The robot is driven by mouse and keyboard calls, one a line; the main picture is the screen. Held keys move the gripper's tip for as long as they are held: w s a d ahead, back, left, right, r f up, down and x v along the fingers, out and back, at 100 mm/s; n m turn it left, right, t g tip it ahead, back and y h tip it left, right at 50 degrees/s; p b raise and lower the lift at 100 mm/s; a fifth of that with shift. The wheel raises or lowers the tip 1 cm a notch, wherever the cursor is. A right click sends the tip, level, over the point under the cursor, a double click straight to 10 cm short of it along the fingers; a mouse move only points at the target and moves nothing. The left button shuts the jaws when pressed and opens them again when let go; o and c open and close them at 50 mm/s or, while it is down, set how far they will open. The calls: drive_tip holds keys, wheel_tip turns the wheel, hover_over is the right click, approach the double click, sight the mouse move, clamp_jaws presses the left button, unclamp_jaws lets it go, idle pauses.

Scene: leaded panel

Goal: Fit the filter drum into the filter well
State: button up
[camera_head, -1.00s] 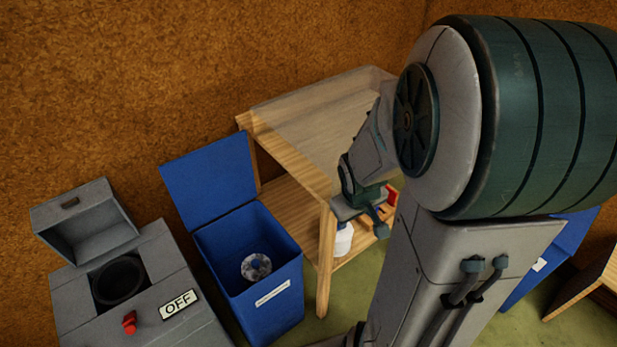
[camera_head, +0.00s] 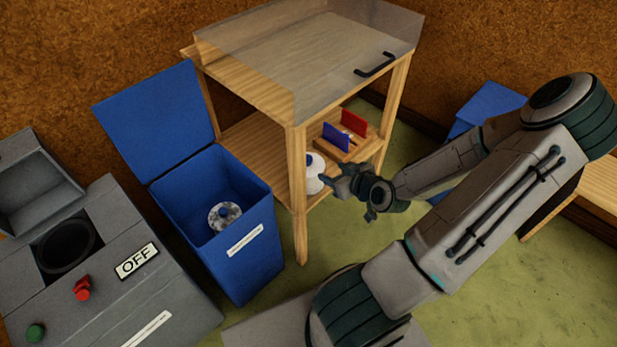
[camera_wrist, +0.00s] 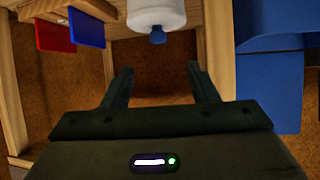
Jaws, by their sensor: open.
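A white drum (camera_head: 314,178) with a blue knob stands on the lower shelf of the wooden bench, near its front leg. It also shows at the top of the wrist view (camera_wrist: 155,12), its blue knob towards my gripper. My gripper (camera_head: 350,183) is open and empty beside the drum; in the wrist view its fingers (camera_wrist: 160,75) are spread, apart from the drum. The filter well (camera_head: 68,247) is a dark round opening in the grey machine at the left, its lid raised. A grey, mottled drum (camera_head: 224,215) lies in the blue bin.
The open blue bin (camera_head: 240,273) stands between the machine (camera_head: 175,315) and the bench (camera_head: 301,240). A wooden block with red and blue plates (camera_head: 335,137) sits on the shelf. A clear cover with a black handle (camera_head: 376,64) tops the bench. The machine carries an OFF sign (camera_head: 136,260).

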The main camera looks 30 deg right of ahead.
sight(309, 159)
drive_tip(key=b+x, duration=0.7)
drive_tip(key=x, duration=0.7)
drive_tip(key=shift+d+r, duration=0.2)
clamp_jaws()
